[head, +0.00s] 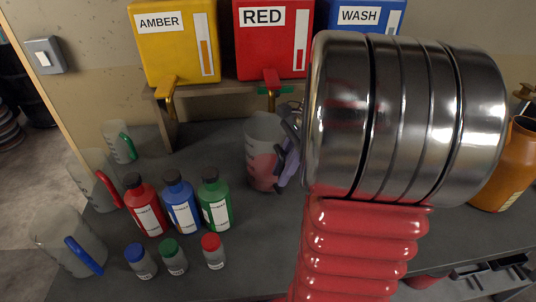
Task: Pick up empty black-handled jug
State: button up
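A clear jug (262,148) stands on the dark counter below the red tank, left of my arm. Its lower part looks pinkish red; I cannot tell whether that is liquid or a tint seen through the wall. Dark and purple-grey parts (289,160) at its right side overlap it, and I cannot clearly separate a black handle from my gripper there. My arm's metal cylinder and red ribbed sleeve hide the area to the right. My gripper's fingers are not clearly visible, so their opening and any contact with the jug cannot be told.
Clear jugs with green (126,146), red (109,188) and blue (83,255) handles stand at the left. Several bottles (182,202) and small capped jars (173,257) stand nearer. Tanks (272,38) sit on a shelf behind. An orange container (509,170) stands right.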

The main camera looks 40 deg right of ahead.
jog(key=shift+a+f, duration=0.2)
jog(key=shift+f, duration=0.3)
grip_shut()
jog(key=shift+r, duration=0.1)
dwell(1.3)
